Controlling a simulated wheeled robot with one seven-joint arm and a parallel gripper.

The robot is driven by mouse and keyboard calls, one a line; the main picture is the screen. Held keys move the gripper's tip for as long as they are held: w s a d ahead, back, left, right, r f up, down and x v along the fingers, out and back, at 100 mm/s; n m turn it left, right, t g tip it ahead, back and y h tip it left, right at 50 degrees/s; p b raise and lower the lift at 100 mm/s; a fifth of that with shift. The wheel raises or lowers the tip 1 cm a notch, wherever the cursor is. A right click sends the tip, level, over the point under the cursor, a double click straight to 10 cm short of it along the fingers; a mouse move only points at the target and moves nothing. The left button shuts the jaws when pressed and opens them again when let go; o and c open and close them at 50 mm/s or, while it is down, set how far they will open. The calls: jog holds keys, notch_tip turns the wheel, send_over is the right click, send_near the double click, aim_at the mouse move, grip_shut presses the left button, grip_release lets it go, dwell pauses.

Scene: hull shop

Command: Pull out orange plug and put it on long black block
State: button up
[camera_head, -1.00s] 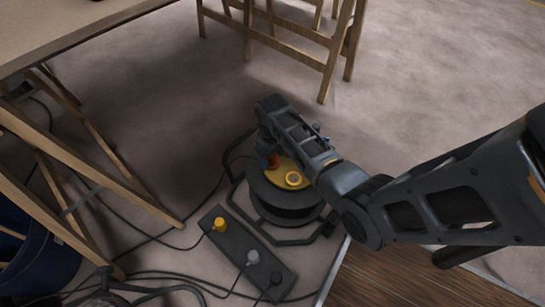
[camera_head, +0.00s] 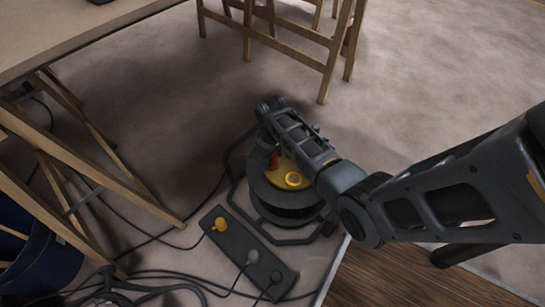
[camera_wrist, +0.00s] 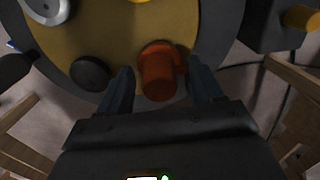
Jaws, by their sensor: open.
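The orange plug (camera_wrist: 158,72) stands on the yellow face (camera_wrist: 100,28) of a dark cable reel. In the wrist view it lies between the two fingers of my gripper (camera_wrist: 158,90), which are open with a gap on each side of it. In the head view the plug (camera_head: 274,161) is partly hidden by my arm on the reel (camera_head: 262,191). The long black block (camera_head: 245,255) lies on the floor in front of the reel, with a yellow plug (camera_head: 220,225) at its far left end and grey and black plugs along it.
Wooden trestles (camera_head: 75,150) and a table (camera_head: 60,35) stand at the left. Black cables (camera_head: 150,285) lie on the floor around the block. A blue bin (camera_head: 40,255) is at the lower left. Open floor (camera_head: 430,70) extends at the upper right.

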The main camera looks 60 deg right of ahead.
grip_shut()
dwell(0.7)
jog(key=shift+r, duration=0.15)
jog(key=shift+r+p, duration=2.9)
jog(key=shift+p, duration=0.25)
